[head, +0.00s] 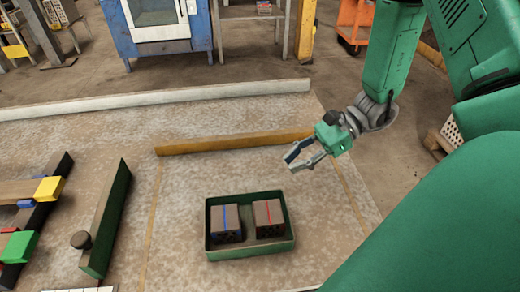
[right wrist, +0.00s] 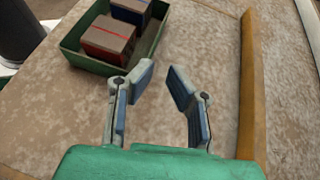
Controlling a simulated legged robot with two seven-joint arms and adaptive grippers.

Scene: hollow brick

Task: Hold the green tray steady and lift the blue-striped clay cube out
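The green tray (head: 281,246) lies on the worktop in the middle of the head view. The blue-striped clay cube (head: 225,223) sits in its left half, and a red-striped clay cube (head: 268,217) sits in its right half, apart from it. In the right wrist view the tray (right wrist: 75,58) is at the upper left, with the red-striped cube (right wrist: 108,40) nearer and the blue-striped cube (right wrist: 131,10) partly cut off. My right gripper (head: 290,161) is open and empty, above the worktop beyond and right of the tray. My left gripper is not in view.
A wooden strip (head: 225,143) lies behind the tray, and a pale rail (head: 150,103) runs farther back. A dark green bar (head: 106,220) with a round knob stands to the left. Dark bars with yellow and green blocks (head: 49,189) lie at the far left. The worktop around the tray is clear.

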